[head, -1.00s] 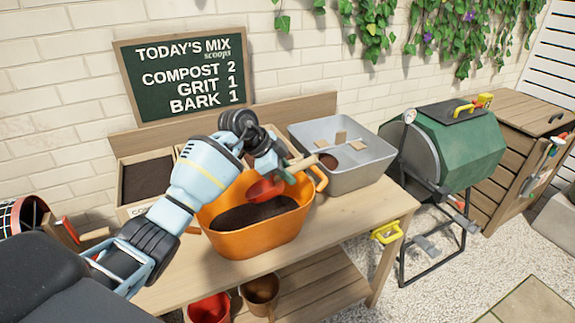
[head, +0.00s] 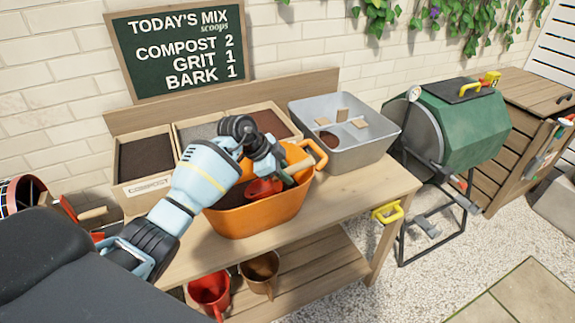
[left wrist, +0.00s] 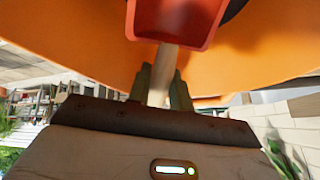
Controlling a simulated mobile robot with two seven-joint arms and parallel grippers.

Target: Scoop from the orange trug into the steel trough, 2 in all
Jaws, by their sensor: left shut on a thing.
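The orange trug (head: 262,218) stands on the wooden bench with dark material inside; my left arm hides part of it. My left gripper (head: 277,170) is over the trug and shut on the handle of a red scoop (head: 262,188). The scoop is low, inside the trug's opening. In the left wrist view the red scoop (left wrist: 172,22) and its pale handle (left wrist: 160,80) show between the fingers, with orange trug wall around. The steel trough (head: 345,155) stands to the right, with a small brown patch in one compartment and pale dividers. My right gripper is not in view.
Wooden bins (head: 147,185) of compost, grit and bark stand behind the trug. A chalkboard (head: 180,48) lists compost 2, grit 1, bark 1. Red and brown pots (head: 210,290) are on the lower shelf. A green tumbler (head: 465,125) stands right of the bench.

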